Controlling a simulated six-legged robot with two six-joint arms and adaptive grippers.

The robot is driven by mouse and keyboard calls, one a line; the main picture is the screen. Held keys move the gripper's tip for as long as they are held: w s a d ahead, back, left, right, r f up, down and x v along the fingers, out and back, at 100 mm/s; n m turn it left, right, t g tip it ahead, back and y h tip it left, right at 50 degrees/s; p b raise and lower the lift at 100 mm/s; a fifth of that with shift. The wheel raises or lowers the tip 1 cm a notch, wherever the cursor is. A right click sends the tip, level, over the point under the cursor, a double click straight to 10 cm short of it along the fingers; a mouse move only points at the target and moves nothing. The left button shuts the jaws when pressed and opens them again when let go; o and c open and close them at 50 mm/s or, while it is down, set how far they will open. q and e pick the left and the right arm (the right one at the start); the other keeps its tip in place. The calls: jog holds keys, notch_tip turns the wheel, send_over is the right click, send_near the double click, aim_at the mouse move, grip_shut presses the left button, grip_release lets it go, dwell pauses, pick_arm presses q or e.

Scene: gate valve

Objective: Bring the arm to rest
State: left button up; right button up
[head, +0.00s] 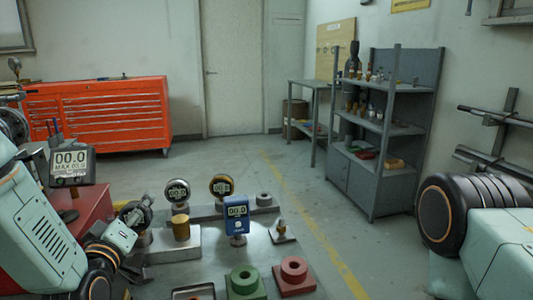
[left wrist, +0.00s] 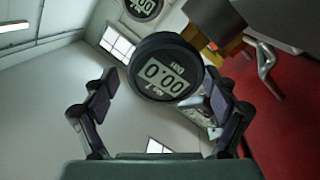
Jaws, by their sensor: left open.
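My left arm (head: 45,230) comes in from the left, bent low over the near left of the bench. My left gripper (head: 138,236) is beside a round dark gauge (head: 136,213); its fingers are partly hidden by the wrist. In the left wrist view the gripper (left wrist: 163,92) is open, with its fingers spread to either side of a round gauge (left wrist: 165,68) reading 00.0. I cannot tell from this whether they touch it. My right arm (head: 490,235) shows at the right edge; its gripper is out of view.
A digital display (head: 72,164) stands by the left arm. More gauges (head: 177,190), a blue meter (head: 237,212), and green (head: 243,281) and red (head: 294,275) blocks stand close ahead. A red tool cabinet (head: 100,112) and grey shelf (head: 385,135) stand beyond open floor.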

aim_at(131, 205)
pick_arm(q)
jog(key=shift+s+f+b, duration=0.1)
jog(key=shift+f+b, duration=0.2)
jog(key=shift+f, duration=0.1)
notch_tip(131, 205, up, 10)
notch_tip(131, 205, down, 10)
jog(key=shift+f, duration=0.1)
notch_tip(131, 205, up, 4)
jog(key=p, duration=0.3)
jog(key=shift+r, duration=0.2)
notch_tip(131, 205, up, 2)
jog(key=shift+r+p, duration=0.2)
jog(key=shift+p, duration=0.9)
jog(key=shift+r+p, duration=0.5)
jog(key=shift+r, duration=0.3)
jog(key=shift+f, duration=0.1)
